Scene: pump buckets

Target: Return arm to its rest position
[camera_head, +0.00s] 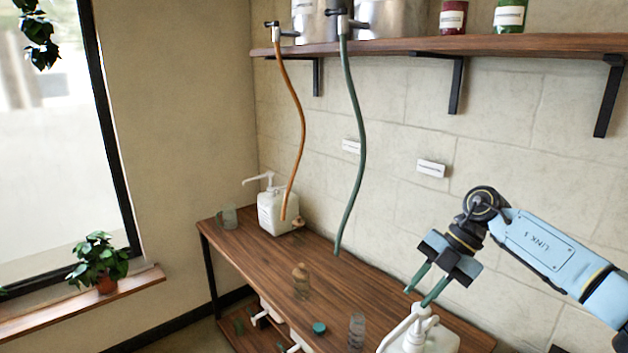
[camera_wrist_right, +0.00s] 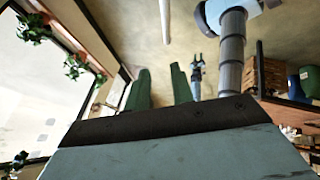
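My right arm (camera_head: 545,245) comes in from the right in the head view, blue with dark joints. Its gripper (camera_head: 416,296) hangs over the right part of the wooden counter, just above a white pump bottle (camera_head: 418,335). Its two green fingers are apart with nothing between them. I cannot tell whether they touch the pump top. In the right wrist view the gripper (camera_wrist_right: 160,88) also shows a gap between its fingers. My left gripper does not show in the head view.
A wooden counter (camera_head: 262,262) bears another white pump bottle (camera_head: 273,212), a glass mug (camera_head: 228,217), a corked bottle (camera_head: 301,281) and a clear glass (camera_head: 357,330). A green hose (camera_head: 358,150) and an orange hose (camera_head: 298,120) hang from taps at the shelf (camera_head: 520,45).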

